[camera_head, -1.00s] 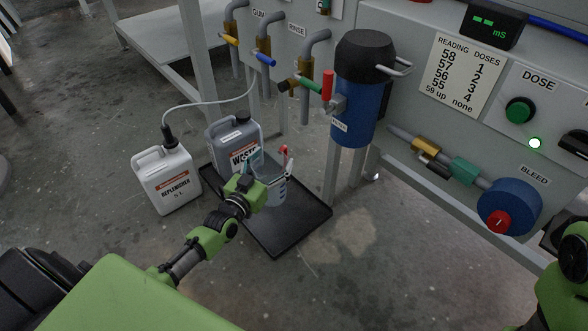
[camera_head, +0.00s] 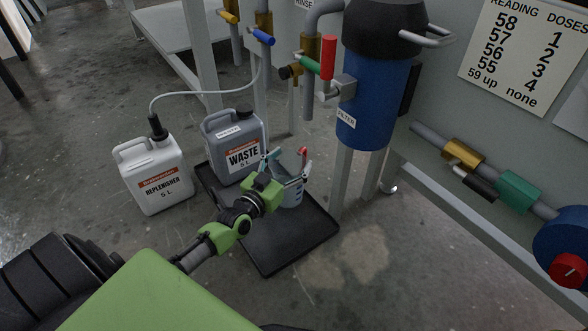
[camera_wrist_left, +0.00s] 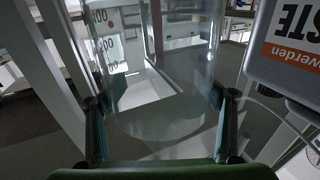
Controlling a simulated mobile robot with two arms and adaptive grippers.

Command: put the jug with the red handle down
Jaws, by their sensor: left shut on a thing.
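The clear jug (camera_head: 291,192) with grey markings shows in the head view over the black tray (camera_head: 268,257). Its red handle (camera_head: 303,153) is partly visible at the far side. My left gripper (camera_head: 284,170) is shut on the jug, with a finger at each side. In the left wrist view the transparent jug (camera_wrist_left: 155,112) fills the space between the two fingers, its markings at upper left. The jug looks upright. I cannot tell whether its base touches the tray. My right gripper is out of view.
The grey waste can (camera_head: 234,148) stands just behind the jug, on the tray's back part. The white replenisher can (camera_head: 154,174) stands left, with a hose. The blue filter (camera_head: 372,100) and taps hang above right. The tray's front part is clear.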

